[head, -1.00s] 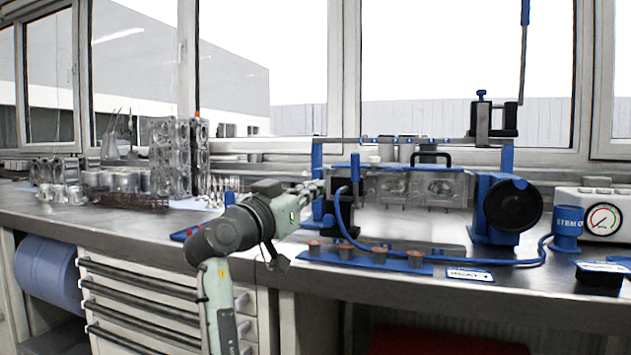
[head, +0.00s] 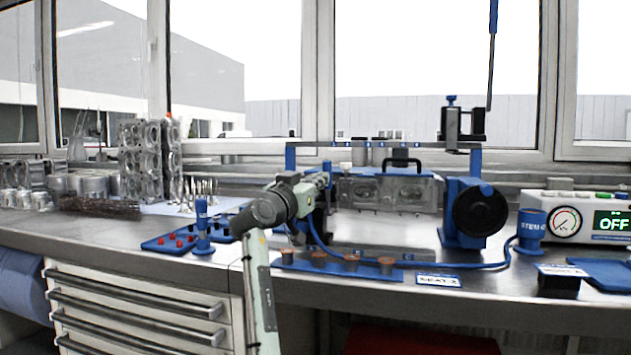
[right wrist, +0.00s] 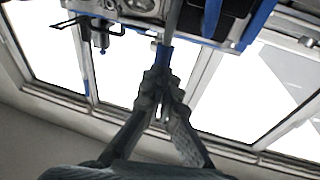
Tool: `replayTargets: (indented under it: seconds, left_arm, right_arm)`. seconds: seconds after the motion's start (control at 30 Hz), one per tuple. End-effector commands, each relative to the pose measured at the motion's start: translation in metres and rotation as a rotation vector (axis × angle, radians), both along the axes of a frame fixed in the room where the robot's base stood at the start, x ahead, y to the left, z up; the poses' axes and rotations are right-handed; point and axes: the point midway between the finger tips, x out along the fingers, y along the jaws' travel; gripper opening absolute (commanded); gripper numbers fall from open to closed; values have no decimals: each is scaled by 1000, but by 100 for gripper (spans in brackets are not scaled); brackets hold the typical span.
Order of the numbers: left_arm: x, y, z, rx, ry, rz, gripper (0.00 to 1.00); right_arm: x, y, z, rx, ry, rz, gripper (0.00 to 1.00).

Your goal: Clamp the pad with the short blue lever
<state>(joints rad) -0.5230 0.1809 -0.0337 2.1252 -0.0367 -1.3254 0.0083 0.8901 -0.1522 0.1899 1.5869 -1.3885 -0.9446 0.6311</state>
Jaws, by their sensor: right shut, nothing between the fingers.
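A short blue lever (head: 327,166) stands upright at the left end of the blue fixture, just left of a small white cap. My right gripper (head: 323,181) is at this lever in the head view, partly overlapping its lower part. In the right wrist view my right gripper (right wrist: 161,76) is shut and empty, and the blue lever end (right wrist: 163,54) shows right at its fingertips. I cannot tell whether they touch. I cannot make out the pad for certain. My left gripper is not in view.
Orange-topped cups (head: 351,262) on a blue strip and a blue hose lie in front. A blue tray (head: 185,240) with red pegs is at left. A gauge box (head: 575,218) stands far right.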

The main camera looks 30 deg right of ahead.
Motion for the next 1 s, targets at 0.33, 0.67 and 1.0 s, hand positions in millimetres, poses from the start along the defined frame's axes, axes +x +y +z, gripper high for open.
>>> replayTargets:
  seconds: [0.33,0.67,1.0]
  left_arm:
    - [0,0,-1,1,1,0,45]
    - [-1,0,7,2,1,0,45]
    - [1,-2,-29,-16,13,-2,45]
  right_arm:
    - [2,-3,1,-1,0,0,0]
    - [17,-20,16,36,28,-1,0]
    - [27,-33,16,87,76,-1,0]
